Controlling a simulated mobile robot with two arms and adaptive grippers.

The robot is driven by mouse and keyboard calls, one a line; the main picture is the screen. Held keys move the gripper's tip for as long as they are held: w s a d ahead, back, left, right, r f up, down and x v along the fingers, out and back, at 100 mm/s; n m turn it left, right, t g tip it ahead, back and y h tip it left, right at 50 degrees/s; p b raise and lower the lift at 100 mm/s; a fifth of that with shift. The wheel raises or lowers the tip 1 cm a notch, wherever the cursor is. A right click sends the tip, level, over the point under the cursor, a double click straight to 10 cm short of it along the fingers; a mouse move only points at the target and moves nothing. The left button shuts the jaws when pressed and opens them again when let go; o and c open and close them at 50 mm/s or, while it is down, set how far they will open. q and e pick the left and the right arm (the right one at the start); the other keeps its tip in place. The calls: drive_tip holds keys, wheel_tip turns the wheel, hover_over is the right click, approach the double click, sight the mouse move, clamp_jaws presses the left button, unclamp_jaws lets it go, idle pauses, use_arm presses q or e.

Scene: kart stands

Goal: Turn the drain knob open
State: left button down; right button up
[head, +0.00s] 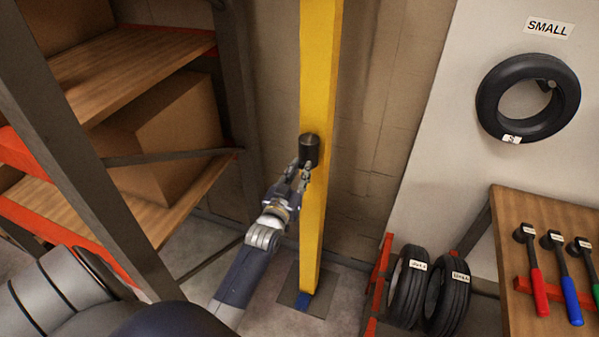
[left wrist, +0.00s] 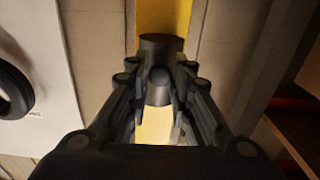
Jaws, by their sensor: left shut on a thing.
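A dark cylindrical knob (head: 309,148) sits on the front of a yellow post (head: 321,60). In the head view my left gripper (head: 302,171) reaches up to the knob from below left. In the left wrist view the dark knob (left wrist: 161,42) shows at the far end, with a smaller round part (left wrist: 158,88) between the fingers. My left gripper (left wrist: 159,92) is shut on this part of the knob, and the yellow post (left wrist: 163,14) is behind. Any mark of the knob's turn is not visible. My right gripper is not in view.
A shelf rack (head: 160,62) with a cardboard box (head: 165,140) stands left of the post. At right are a hanging tyre (head: 489,97) marked SMALL, floor tyres (head: 408,290) and a wooden bench (head: 520,213) with coloured-handled tools (head: 537,285).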

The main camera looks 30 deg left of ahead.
use_arm(q)
drive_tip(key=c, duration=1.4)
unclamp_jaws()
drive_tip(key=shift+f, duration=0.15)
drive_tip(key=shift+c, duration=0.2)
drive_tip(key=v, duration=1.2)
